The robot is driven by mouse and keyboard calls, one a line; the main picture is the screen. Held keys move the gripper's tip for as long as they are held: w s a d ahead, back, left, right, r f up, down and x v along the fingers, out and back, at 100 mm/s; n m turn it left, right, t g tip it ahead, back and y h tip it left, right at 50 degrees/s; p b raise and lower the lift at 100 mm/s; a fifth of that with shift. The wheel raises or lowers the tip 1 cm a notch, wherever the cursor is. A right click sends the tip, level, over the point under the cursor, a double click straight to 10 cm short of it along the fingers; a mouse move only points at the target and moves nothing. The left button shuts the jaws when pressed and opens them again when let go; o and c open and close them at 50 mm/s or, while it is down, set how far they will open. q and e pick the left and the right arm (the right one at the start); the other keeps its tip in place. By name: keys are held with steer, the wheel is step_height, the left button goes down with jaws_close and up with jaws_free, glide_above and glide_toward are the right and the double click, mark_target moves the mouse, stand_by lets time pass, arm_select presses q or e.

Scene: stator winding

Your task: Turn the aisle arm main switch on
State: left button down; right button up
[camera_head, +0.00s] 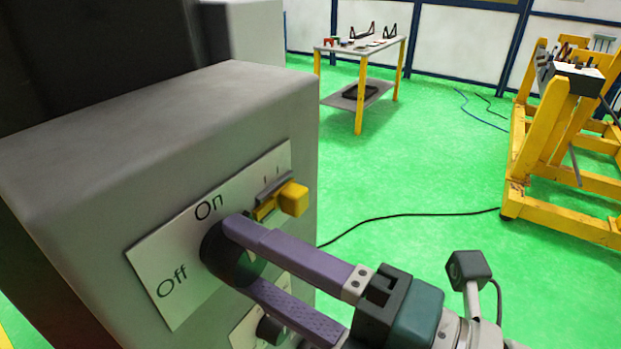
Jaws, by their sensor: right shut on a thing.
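The main switch is a round black rotary knob (212,240) on a pale label plate (150,250) on the side of a grey cabinet. "On" is printed above the knob and "Off" at its lower left. My right gripper (243,257), with long purple fingers, comes in from the lower right and is shut on the knob. The fingers cover much of the knob, so I cannot tell which mark it points to. My left gripper is not in view.
A yellow block-shaped part (292,198) sticks out just right of the knob. A smaller dark knob (270,330) sits below. A yellow-legged table (360,48) and a yellow frame (545,140) stand farther off. A black cable (400,216) crosses the open green floor.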

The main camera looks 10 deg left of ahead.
steer(key=shift+m, duration=0.7)
steer(key=o, duration=1.4)
steer(key=shift+c, duration=0.2)
steer(key=shift+d, duration=0.1)
steer(key=b+v, duration=0.1)
steer(key=v, duration=0.8)
steer(key=shift+s+d+b, duration=0.15)
steer(key=shift+d+b, duration=0.2)
steer(key=shift+b, duration=0.05)
